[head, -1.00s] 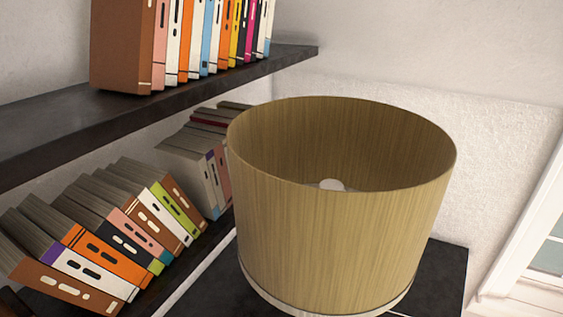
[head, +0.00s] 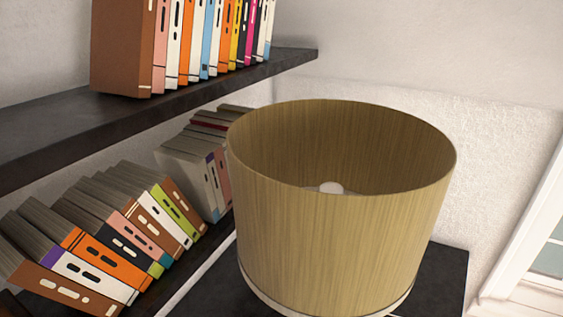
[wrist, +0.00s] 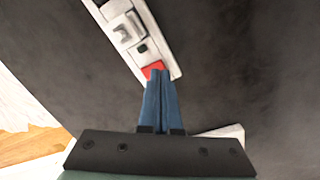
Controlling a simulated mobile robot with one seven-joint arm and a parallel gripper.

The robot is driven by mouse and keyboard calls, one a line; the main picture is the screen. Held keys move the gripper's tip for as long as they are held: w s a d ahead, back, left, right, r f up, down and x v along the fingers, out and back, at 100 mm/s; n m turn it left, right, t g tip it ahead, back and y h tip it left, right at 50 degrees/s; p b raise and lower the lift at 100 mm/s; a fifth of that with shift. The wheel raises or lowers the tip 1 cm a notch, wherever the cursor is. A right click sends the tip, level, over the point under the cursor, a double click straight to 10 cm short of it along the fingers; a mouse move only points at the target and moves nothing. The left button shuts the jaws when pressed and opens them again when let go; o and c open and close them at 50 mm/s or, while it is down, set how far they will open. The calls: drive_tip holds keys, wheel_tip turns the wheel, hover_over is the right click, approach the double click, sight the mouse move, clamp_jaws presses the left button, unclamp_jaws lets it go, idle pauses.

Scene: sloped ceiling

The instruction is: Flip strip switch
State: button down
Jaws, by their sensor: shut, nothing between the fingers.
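In the wrist view, a white power strip (wrist: 127,32) runs diagonally from the top edge toward the middle, on a dark surface. Its red switch (wrist: 153,68) is at the strip's lower end, partly covered by my fingers. My gripper (wrist: 157,76) has blue fingers that are shut together with nothing between them. The fingertips are right at the red switch; I cannot tell whether they touch it. Which way the switch is tipped is hard to see. Neither the strip nor my gripper can be made out in the head view.
A large tan lampshade (head: 335,245) fills the middle of the head view, over a dark surface (head: 448,270). Dark shelves (head: 190,102) with books (head: 120,240) are at left. A window (head: 540,240) is at right. In the wrist view, a white piece (wrist: 225,131) shows beside my gripper.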

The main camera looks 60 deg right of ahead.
drive_tip(key=shift+f+b, duration=0.7)
drive_tip(key=shift+f, duration=0.3)
idle(0.6)
drive_tip(key=shift+r, duration=0.15)
wheel_tip(320, 180, up, 7)
drive_tip(key=p, duration=0.7)
idle(0.6)
